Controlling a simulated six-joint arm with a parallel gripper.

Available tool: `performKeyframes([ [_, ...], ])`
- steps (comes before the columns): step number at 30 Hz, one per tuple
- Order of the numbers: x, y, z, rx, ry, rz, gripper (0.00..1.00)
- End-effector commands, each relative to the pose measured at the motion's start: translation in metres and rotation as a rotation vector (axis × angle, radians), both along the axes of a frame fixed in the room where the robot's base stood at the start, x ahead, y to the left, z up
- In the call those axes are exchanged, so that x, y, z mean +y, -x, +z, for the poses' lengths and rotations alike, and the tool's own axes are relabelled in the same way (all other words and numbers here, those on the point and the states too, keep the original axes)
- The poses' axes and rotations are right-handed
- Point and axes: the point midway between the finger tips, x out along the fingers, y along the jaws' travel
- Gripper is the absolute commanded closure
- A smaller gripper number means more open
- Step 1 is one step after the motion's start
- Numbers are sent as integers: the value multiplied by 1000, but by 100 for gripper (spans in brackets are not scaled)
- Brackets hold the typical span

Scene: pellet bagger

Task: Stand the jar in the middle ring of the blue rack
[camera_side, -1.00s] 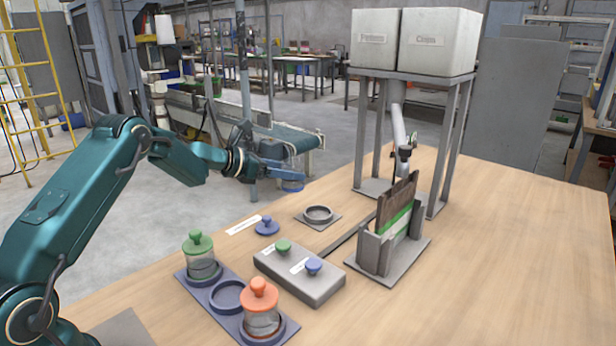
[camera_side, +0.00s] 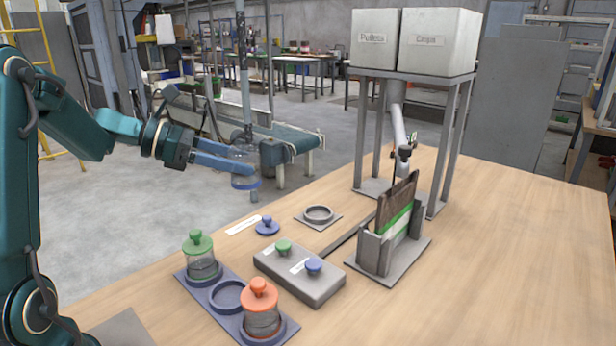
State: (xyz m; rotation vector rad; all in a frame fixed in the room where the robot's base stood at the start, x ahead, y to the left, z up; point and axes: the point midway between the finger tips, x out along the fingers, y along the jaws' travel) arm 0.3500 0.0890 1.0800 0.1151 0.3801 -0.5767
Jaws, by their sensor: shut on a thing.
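My gripper (camera_side: 240,168) is shut on a clear jar (camera_side: 243,152) in the air left of the table, over the floor. The jar has a blue band (camera_side: 245,184) at its lower end, so it seems turned mouth-down. A small bluish piece shows just below the band; I cannot tell what it is. The blue rack (camera_side: 208,300) lies at the front left of the table. Its middle ring (camera_side: 227,296) is empty. A green-lidded jar (camera_side: 202,262) stands in the far ring and an orange-lidded jar (camera_side: 262,318) in the near ring.
A blue lid (camera_side: 267,227) lies on the table beside a white label. A grey block (camera_side: 300,276) with green and blue knobs stands right of the rack. A grey ring plate (camera_side: 318,215) and a bag holder (camera_side: 390,262) stand behind. The right table is clear.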

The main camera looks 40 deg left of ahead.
Motion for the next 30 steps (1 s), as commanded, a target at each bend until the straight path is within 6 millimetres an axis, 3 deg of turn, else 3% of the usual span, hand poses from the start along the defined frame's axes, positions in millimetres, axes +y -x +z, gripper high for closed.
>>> performKeyframes([
  [6, -59, 51, -4, -1, 1, -189, 100],
  [12, -88, 74, -7, -2, -1, -304, 100],
  [17, -86, 71, 1, -3, -1, -350, 100],
  [22, -81, 55, 3, 0, 1, -454, 100],
  [30, -91, 24, -21, 2, 6, -685, 100],
])
